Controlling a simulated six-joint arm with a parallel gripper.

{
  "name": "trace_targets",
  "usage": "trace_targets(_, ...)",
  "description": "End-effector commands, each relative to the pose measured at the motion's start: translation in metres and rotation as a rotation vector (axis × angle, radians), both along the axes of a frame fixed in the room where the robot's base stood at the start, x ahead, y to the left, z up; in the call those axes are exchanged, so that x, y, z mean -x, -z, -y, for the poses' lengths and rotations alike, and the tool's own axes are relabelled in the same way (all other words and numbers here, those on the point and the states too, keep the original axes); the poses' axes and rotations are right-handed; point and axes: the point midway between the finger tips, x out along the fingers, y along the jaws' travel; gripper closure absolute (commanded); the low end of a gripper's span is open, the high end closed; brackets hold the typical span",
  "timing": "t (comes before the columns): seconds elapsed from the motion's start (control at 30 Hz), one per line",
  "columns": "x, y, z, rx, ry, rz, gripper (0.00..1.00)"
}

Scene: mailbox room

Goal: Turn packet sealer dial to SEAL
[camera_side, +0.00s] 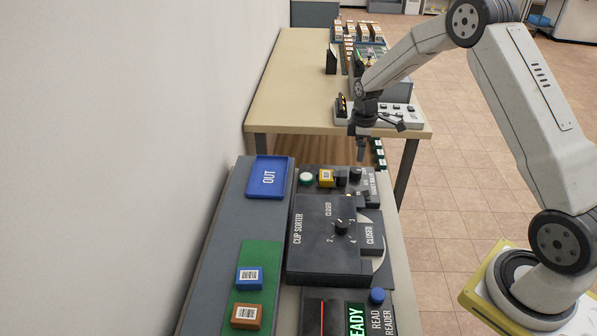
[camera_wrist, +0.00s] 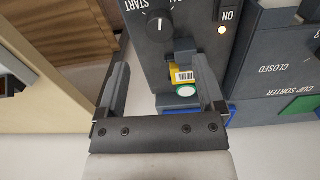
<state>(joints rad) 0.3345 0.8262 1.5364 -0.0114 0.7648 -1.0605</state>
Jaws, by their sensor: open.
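The packet sealer (camera_side: 350,190) is a dark panel at the far end of the near bench. Its black round dial (camera_wrist: 160,26) has a white pointer mark and sits at the top of the wrist view, near START lettering; I cannot tell which label it points at. In the side view a black knob (camera_side: 355,174) stands on the panel below my gripper (camera_side: 361,152). My gripper points down above the panel, apart from it. In the wrist view its fingers (camera_wrist: 162,62) are spread and empty, with the dial beyond the tips.
A yellow barcoded block (camera_side: 326,178) and a pale green-rimmed button (camera_side: 306,179) sit beside the dial. The cup sorter (camera_side: 318,245) is in front, and the blue OUT tray (camera_side: 267,177) is left. A second table (camera_side: 290,90) stands behind.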

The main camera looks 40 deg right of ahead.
Motion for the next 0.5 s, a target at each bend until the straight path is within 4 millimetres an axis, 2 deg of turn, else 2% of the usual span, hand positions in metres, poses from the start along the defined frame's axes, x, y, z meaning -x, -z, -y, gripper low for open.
trace_targets(0.27, 0.0, 0.013, 0.0, 0.0, 0.002, -0.001, 0.13)
trace_targets(0.5, 0.0, 0.039, 0.001, -0.001, 0.003, -0.002, 0.13)
